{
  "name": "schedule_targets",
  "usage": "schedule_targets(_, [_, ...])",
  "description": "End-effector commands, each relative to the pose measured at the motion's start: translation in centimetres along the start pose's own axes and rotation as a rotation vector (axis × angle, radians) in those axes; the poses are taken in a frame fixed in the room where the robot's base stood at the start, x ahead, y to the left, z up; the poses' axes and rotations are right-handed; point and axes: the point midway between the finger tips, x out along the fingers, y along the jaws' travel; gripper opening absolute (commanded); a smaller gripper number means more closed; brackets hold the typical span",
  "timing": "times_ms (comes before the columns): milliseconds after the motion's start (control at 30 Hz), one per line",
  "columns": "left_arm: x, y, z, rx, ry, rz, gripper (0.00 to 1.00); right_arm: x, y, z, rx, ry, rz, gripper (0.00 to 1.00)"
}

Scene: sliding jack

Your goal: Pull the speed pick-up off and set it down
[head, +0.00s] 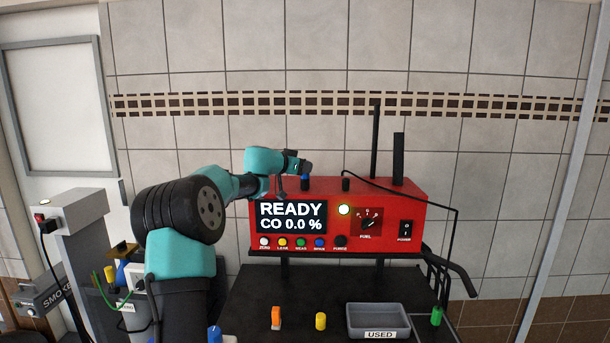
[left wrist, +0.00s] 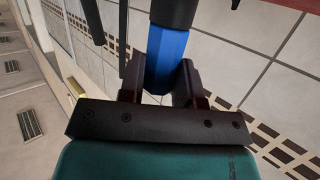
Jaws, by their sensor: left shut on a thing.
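A blue plug with a dark end (head: 305,183) stands at the top left of the red analyser (head: 395,196). No label in view marks it as the speed pick-up. My left gripper (head: 304,168) comes in from the left over the analyser's top and is shut on the blue plug. In the left wrist view the blue plug (left wrist: 166,55) sits between the jaws of my left gripper (left wrist: 160,92), its dark part beyond them. I cannot tell whether the plug is still seated. My right gripper is not in view.
The black bench top (head: 300,290) below holds an orange piece (head: 276,318), a yellow one (head: 321,321), a green one (head: 437,316) and a grey tray (head: 379,320) labelled USED, apparently empty. Black posts (head: 398,158) and a black cable (head: 420,203) rise at the analyser's right.

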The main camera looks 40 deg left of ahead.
Motion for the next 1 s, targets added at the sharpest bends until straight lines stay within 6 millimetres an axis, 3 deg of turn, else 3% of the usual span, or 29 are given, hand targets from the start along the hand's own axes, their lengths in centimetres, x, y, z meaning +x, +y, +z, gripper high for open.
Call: schedule_targets(1000, [-0.3, 0.0, -1.2, 0.0, 0.001, 0.0, 0.0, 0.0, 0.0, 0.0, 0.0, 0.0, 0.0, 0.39])
